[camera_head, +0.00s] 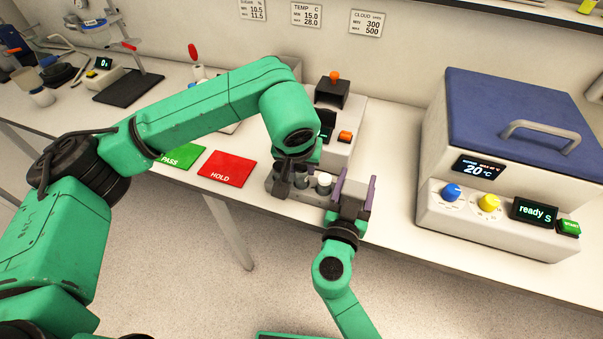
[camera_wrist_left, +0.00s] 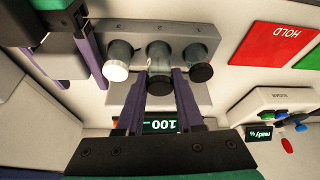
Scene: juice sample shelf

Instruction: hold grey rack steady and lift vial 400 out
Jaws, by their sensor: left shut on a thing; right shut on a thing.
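The grey rack (camera_head: 300,198) lies along the front of the bench; it also shows in the left wrist view (camera_wrist_left: 205,37). Several vials stand in it: a white-capped vial (camera_wrist_left: 116,72), a middle dark-capped vial (camera_wrist_left: 159,62) and a black-capped vial (camera_wrist_left: 201,71). No vial label is readable, so I cannot tell which is 400. My left gripper (camera_wrist_left: 160,78) is shut on the middle vial, which still appears in the rack's row. In the head view my left gripper (camera_head: 291,168) is partly hidden by its arm. My right gripper (camera_head: 352,190) is shut on the rack's right end.
A device with an orange button (camera_head: 345,137) stands close behind the rack. The red HOLD mat (camera_head: 228,168) and green PASS mat (camera_head: 180,157) lie left of it. A blue-lidded machine (camera_head: 500,150) stands at right. The bench's front edge is close to the rack.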

